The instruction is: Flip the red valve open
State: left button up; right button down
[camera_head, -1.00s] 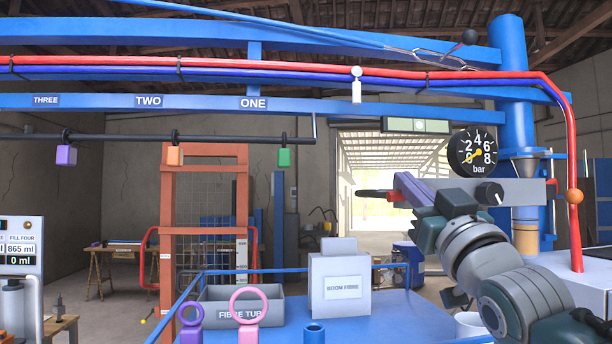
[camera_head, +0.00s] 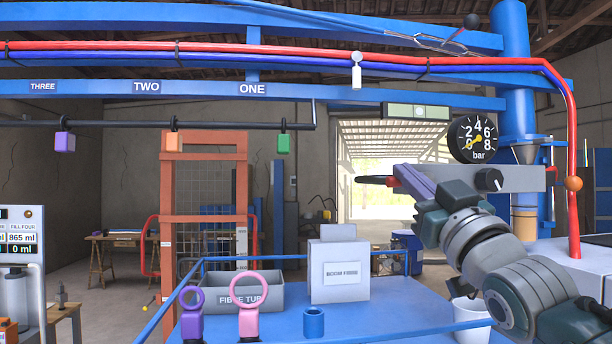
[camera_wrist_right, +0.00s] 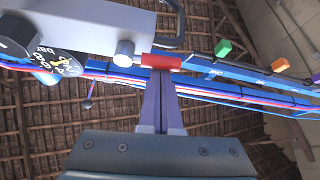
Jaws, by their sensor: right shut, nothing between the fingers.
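The red valve (camera_head: 385,180) is a short red lever with a black end pointing left, at the left end of a grey panel below the pressure gauge. In the right wrist view the red lever (camera_wrist_right: 161,62) lies crosswise just at my fingertips. My right gripper (camera_head: 403,174) has its purple fingers shut with nothing between them. In the right wrist view the shut fingertips (camera_wrist_right: 163,72) meet or nearly meet the lever's lower edge; I cannot tell whether they touch. The fingers hide part of the lever in the head view. My left gripper is not in view.
The grey panel (camera_head: 525,178) carries a black knob (camera_head: 489,179), with the gauge (camera_head: 473,139) above it. Blue beams with red and blue hoses run overhead. Below are a blue table, the fibre tub (camera_head: 268,292), a white box (camera_head: 338,272) and ringed handles.

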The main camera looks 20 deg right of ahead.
jog(key=shift+f+n+y, duration=0.25)
jog(key=shift+n+y, duration=0.65)
jog(key=shift+n, duration=0.2)
jog(key=n+y, duration=0.1)
jog(key=n, duration=0.1)
jog(key=f+n+g+y+b, duration=0.1)
jog(key=n+y, duration=0.1)
jog(key=n, duration=0.1)
jog(key=f+n+y, duration=0.1)
jog(key=n, duration=0.1)
jog(key=shift+s+d+n+g+y, duration=0.1)
jog(key=shift+d+n+g+y, duration=0.2)
jog(key=shift+n+y, duration=0.1)
jog(key=d+n+g, duration=0.1)
jog(key=n, duration=0.2)
jog(key=d+f+n+g+y+p, duration=0.1)
jog(key=n+g, duration=0.1)
jog(key=n, duration=0.1)
jog(key=f+n+g+y, duration=0.1)
jog(key=n, duration=0.3)
jog(key=shift+s+d+g+p, duration=0.3)
jog(key=shift+d+p, duration=0.1)
jog(key=shift+d+f, duration=0.1)
